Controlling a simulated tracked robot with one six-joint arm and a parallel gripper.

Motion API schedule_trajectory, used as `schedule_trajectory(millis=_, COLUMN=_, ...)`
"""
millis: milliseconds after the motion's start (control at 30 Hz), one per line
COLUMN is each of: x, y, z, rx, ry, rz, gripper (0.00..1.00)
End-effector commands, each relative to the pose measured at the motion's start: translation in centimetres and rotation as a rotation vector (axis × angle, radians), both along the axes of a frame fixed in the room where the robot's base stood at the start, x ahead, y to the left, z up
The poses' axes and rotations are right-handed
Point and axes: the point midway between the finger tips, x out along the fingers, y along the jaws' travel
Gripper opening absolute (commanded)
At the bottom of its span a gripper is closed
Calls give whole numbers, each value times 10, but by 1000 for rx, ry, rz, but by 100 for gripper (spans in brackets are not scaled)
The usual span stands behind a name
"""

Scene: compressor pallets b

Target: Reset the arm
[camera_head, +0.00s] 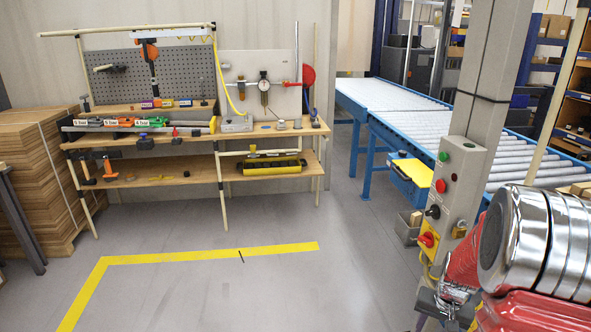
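My gripper is not in view in the head camera view, and I cannot make out my arm for certain. Large shiny chrome cylinders (535,240) with red parts (525,312) stand close to the camera at the lower right edge. I cannot tell what they belong to.
A wooden workbench (150,180) with tools and a pegboard (140,77) stands against the back wall. Stacked cardboard (35,170) is at left. A blue-framed roller conveyor (400,115) runs along the right. A grey control post (465,180) stands in front of it.

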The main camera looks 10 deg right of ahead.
Motion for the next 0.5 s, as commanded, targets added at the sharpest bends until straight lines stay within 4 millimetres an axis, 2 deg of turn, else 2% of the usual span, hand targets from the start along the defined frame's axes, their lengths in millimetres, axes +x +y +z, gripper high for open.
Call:
schedule_trajectory(millis=100, x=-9, y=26, z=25, rx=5, ry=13, rz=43, gripper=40)
schedule_trajectory(millis=500, x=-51, y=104, z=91, rx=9, ry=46, rz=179, gripper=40)
